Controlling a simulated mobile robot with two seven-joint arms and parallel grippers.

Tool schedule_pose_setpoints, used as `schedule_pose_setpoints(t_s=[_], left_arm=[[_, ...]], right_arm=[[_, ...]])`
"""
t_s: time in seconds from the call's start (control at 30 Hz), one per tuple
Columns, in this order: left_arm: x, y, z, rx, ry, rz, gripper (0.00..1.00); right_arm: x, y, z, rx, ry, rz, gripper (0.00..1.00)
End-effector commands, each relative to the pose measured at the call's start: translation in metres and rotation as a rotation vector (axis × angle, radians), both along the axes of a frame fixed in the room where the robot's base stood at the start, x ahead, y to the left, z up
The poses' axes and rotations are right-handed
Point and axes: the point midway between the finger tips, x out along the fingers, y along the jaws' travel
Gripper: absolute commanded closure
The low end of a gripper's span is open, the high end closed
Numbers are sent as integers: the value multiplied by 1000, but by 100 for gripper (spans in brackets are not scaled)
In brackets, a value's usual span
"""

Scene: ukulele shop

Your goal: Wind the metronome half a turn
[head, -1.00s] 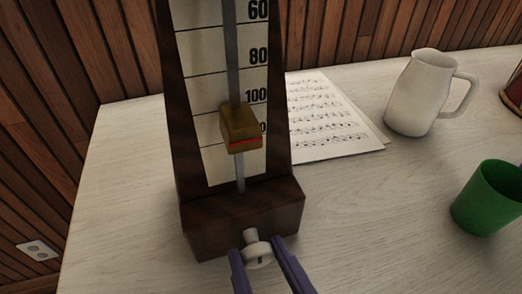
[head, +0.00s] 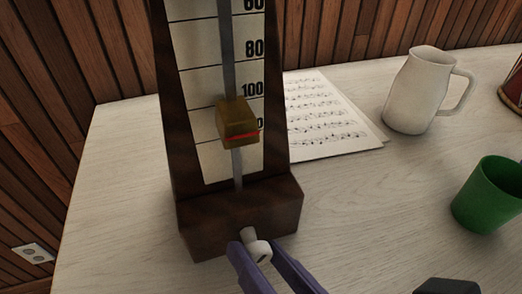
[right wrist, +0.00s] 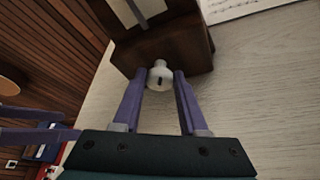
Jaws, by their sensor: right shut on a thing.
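The dark wooden metronome (head: 240,212) stands upright on the pale table, its scale and brass weight (head: 237,122) facing me. A white winding knob (head: 257,248) sticks out low on its front. My right gripper (head: 256,250) is shut on this knob, one purple finger on each side. The right wrist view shows the knob (right wrist: 160,77) between the fingertips, with a dark mark on its face. In that view, two purple fingers of my left gripper (right wrist: 45,127) show at the left edge, apart, with nothing visible between them. The left gripper is outside the head view.
Sheet music (head: 325,120) lies behind the metronome to the right. A white pitcher (head: 412,95) and a green cup (head: 490,195) stand farther right on the table (head: 365,205). The wood-panelled wall (head: 45,150) is behind and left. Table space right of the metronome is clear.

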Motion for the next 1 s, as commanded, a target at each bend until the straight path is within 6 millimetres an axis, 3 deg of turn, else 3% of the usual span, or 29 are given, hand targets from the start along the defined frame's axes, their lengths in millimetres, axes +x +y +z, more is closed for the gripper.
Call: schedule_pose_setpoints(t_s=[0.7, 0.73, 0.93, 1.0], left_arm=[[0, 0, -6, -1, 0, 1, 0], [0, -1, -6, -3, -1, 1, 0], [0, -2, -6, -8, 0, 5, 0], [0, -2, -6, -8, -1, 6, 0]], right_arm=[[0, -1, 0, 82, 26, 0, 100], [0, -1, 0, 82, 26, 0, 55], [0, -1, 0, 82, 26, 0, 32], [0, -1, 0, 80, 26, 0, 30]])
